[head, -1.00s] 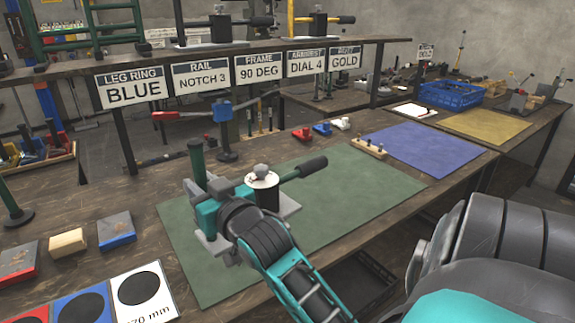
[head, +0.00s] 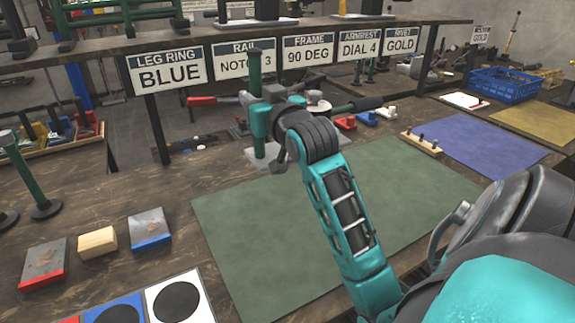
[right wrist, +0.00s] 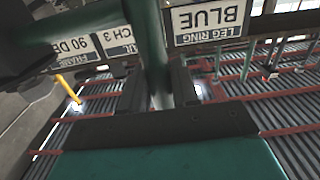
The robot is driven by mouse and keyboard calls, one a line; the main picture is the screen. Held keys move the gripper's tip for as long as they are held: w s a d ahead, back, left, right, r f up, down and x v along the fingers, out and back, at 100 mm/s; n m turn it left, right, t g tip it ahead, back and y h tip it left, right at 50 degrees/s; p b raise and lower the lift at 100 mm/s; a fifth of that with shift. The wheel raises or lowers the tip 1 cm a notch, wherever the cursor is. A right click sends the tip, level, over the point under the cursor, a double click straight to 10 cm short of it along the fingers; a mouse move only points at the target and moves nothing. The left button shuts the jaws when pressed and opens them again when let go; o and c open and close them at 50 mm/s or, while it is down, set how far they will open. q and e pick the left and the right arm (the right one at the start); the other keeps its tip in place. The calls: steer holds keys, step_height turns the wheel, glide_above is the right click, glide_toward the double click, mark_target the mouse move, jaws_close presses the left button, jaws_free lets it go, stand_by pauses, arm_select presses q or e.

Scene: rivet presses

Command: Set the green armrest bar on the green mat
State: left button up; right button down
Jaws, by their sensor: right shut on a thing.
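The green armrest bar (head: 255,70) stands about upright in my right gripper (head: 262,122), beyond the far edge of the green mat (head: 340,220) in the picture. My right gripper is shut on it. In the right wrist view the bar (right wrist: 152,45) runs between the two dark fingers (right wrist: 158,88). A grey plate (head: 263,159) shows by the bar's lower end. A white dial and black handle (head: 355,105) show just right of the gripper; I cannot tell whether they are joined to the bar. The mat is bare apart from my arm crossing over it. My left gripper is not in view.
Another green post (head: 28,175) stands at the left on a dark round base. Several blocks (head: 98,242) and circle cards (head: 180,302) lie left of the mat. A wooden peg block (head: 421,143) and blue mat (head: 480,145) lie to the right. A signed shelf (head: 168,70) spans the back.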

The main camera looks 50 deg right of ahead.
mark_target(261, 164)
step_height(261, 164, down, 15)
steer(key=b, duration=0.3)
step_height(261, 164, down, 4)
steer(key=shift+r+b, duration=0.2)
steer(key=shift+b, duration=0.25)
steer(key=shift+f, duration=0.15)
steer(key=c, duration=1.2)
jaws_free()
steer(key=o, duration=0.4)
steer(key=shift+c, duration=0.2)
